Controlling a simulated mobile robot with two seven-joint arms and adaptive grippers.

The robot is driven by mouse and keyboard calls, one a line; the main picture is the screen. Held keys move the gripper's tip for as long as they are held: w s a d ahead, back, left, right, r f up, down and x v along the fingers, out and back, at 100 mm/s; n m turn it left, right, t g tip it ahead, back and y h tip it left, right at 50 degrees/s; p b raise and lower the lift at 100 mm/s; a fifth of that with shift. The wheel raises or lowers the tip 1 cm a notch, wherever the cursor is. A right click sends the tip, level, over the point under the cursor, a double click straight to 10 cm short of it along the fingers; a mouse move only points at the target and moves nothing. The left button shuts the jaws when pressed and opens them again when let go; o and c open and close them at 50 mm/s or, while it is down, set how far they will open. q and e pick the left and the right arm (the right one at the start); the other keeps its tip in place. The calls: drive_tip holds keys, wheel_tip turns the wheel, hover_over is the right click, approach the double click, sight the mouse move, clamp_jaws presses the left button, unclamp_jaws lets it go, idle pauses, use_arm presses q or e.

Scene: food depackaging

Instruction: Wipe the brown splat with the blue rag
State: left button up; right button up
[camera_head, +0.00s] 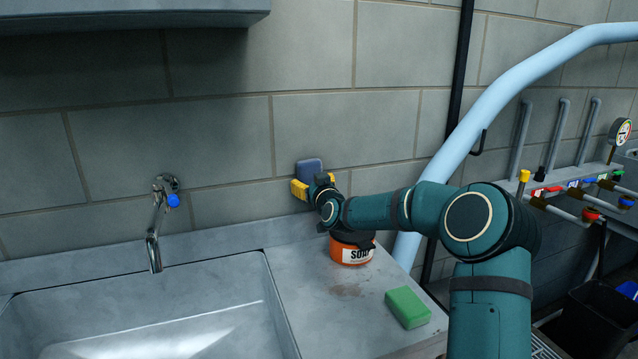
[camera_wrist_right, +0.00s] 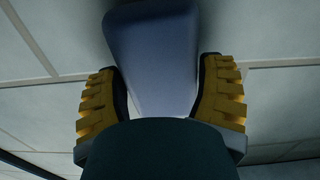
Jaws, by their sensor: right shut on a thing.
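The brown splat (camera_head: 347,290) is a faint smear on the grey counter, in front of the orange SODA tub and left of the green sponge. My right gripper (camera_head: 313,187) is shut on the blue rag (camera_head: 309,168), a blue-grey piece held up close to the wall, above and behind the splat. In the right wrist view the rag (camera_wrist_right: 155,50) sits between the yellow finger pads (camera_wrist_right: 160,80). I cannot tell whether the rag touches the wall. My left gripper is not in view.
The orange SODA tub (camera_head: 352,254) stands below my right wrist, partly covered by it. A green sponge (camera_head: 408,307) lies near the counter's right edge. A metal sink (camera_head: 150,320) with a tap (camera_head: 154,245) is at left. A pale blue pipe (camera_head: 500,92) rises at right.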

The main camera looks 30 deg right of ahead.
drive_tip(key=shift+w+a, duration=0.15)
drive_tip(key=shift+a, duration=0.65)
drive_tip(key=shift+v, duration=2.95)
drive_tip(key=shift+v, duration=1.55)
drive_tip(key=shift+d+r, duration=0.1)
